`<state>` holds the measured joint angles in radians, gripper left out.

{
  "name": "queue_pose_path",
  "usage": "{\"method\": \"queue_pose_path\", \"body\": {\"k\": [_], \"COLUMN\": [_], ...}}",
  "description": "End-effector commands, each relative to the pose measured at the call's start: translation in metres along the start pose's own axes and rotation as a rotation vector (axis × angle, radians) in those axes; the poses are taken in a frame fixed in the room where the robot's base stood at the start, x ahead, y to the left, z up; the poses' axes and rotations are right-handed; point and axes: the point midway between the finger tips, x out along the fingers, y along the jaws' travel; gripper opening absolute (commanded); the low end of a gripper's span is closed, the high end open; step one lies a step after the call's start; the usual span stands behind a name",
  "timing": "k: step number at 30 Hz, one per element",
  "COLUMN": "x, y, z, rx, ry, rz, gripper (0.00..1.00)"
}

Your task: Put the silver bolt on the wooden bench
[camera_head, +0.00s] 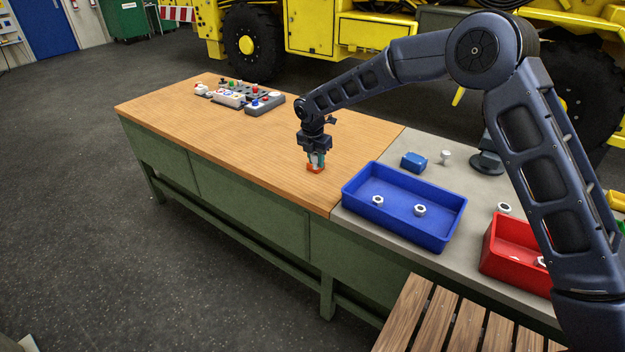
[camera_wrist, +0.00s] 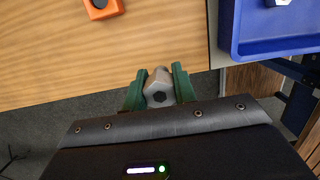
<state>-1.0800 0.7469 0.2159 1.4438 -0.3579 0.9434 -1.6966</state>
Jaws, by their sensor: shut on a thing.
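The silver bolt (camera_wrist: 159,98) has a hexagonal head and sits between the green fingers of my gripper (camera_wrist: 159,72) in the wrist view. My gripper is shut on it. In the head view my gripper (camera_head: 316,158) points down over the wood-topped workbench (camera_head: 260,135), close to its front edge, and the bolt is hard to make out there. I cannot tell its exact height above the top. A slatted wooden bench (camera_head: 462,325) stands at the bottom right of the head view.
A blue tray (camera_head: 445,238) with two nuts and a red bin (camera_head: 505,265) stand on the grey section to the right. Control boxes (camera_head: 265,104) sit at the far left. Much wood top is clear.

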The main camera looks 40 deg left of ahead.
Motion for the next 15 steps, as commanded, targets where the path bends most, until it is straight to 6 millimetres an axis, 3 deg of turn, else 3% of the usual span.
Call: {"method": "queue_pose_path", "body": {"k": [6, 15], "x": [0.045, 0.066], "y": [0.000, 0.000], "z": [-0.007, -0.010], "rx": [-0.001, 0.000], "ry": [0.000, 0.000], "rz": [-0.002, 0.000], "gripper": [0.00, 0.00]}}
